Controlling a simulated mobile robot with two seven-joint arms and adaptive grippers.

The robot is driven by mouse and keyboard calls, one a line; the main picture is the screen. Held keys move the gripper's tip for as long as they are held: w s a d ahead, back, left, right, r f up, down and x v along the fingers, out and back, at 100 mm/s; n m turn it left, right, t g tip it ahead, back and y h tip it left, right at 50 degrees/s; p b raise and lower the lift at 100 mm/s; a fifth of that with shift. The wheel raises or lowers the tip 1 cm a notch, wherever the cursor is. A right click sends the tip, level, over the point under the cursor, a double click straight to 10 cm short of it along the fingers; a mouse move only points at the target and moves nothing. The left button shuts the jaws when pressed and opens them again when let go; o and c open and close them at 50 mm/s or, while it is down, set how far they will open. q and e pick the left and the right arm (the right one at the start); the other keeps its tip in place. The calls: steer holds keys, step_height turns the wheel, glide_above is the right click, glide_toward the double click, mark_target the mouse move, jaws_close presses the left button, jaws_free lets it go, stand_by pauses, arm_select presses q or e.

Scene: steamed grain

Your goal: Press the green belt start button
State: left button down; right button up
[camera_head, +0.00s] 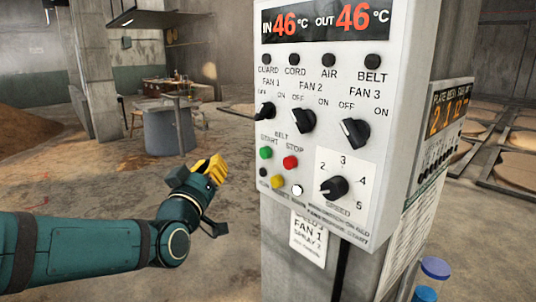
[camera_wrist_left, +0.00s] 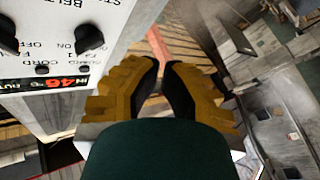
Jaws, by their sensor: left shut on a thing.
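The green belt start button (camera_head: 265,153) is a small round button at the lower left of the white control panel (camera_head: 390,100), under the label BELT START. The red stop button (camera_head: 291,162) is just right of it. My left gripper (camera_head: 216,168) has yellow fingers and is in the open space left of the panel, apart from the green button. In the left wrist view, the left gripper (camera_wrist_left: 163,62) has its fingers close together; what lies between them I cannot make out. The green button does not show there. My right gripper is in neither view.
Three fan knobs (camera_head: 303,120) and a speed dial (camera_head: 333,187) stick out of the panel near the buttons. A concrete pillar (camera_head: 283,235) stands under it. A blue-grey drum (camera_head: 168,130) stands farther back.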

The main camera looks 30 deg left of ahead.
mark_target(266, 152)
arm_select(q)
steer(key=shift+a, duration=0.1)
steer(key=w+d+p, duration=0.1)
steer(key=w+d, duration=0.2)
steer(key=w, duration=0.5)
steer(key=shift+d, duration=0.25)
steer(key=shift+w, duration=0.1)
stand_by(0.3)
stand_by(1.2)
steer(key=shift+w+d, duration=0.15)
steer(key=shift+w, duration=0.25)
